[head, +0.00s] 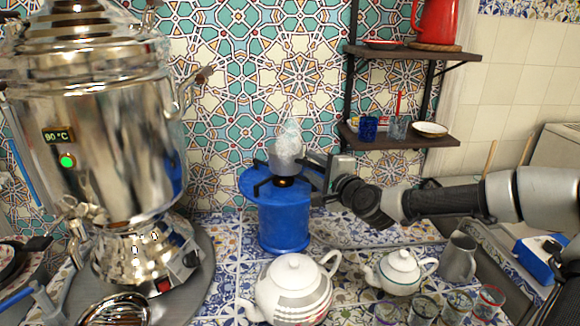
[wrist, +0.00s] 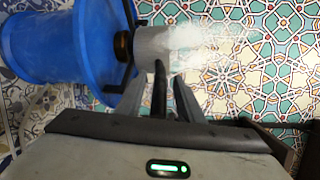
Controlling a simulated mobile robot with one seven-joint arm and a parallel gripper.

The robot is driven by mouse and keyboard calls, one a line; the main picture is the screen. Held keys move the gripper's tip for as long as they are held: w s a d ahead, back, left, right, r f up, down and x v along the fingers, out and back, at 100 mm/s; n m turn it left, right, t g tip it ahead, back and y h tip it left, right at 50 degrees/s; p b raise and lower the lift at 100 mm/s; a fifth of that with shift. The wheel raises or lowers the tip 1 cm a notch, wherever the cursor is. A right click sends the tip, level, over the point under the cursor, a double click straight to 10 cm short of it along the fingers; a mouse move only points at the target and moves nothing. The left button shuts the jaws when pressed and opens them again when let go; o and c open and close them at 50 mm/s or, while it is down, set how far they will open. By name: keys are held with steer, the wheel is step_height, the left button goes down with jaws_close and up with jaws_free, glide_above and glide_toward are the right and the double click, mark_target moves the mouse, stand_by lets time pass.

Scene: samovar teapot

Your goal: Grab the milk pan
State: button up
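The milk pan (head: 285,160) is a small grey metal pan standing on the blue gas burner (head: 284,222), with white steam or froth (head: 289,134) rising from its top. My gripper (head: 312,172) is just right of the pan, at burner-top height. In the wrist view the pan (wrist: 152,45) lies ahead on its side in the picture, and its dark handle (wrist: 160,88) reaches back between my two fingers (wrist: 158,90). The fingers are apart, one on each side of the handle, with gaps visible. The handle is mostly hidden by the gripper in the head view.
A large steel samovar (head: 105,140) stands left. A white teapot (head: 293,290) and a smaller teapot (head: 399,271) stand in front, with a metal jug (head: 458,258) and several glasses at right. Wall shelves (head: 405,140) hang above my arm. A tiled wall is close behind the burner.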

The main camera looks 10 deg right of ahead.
jaws_close()
steer(key=shift+r, duration=0.15)
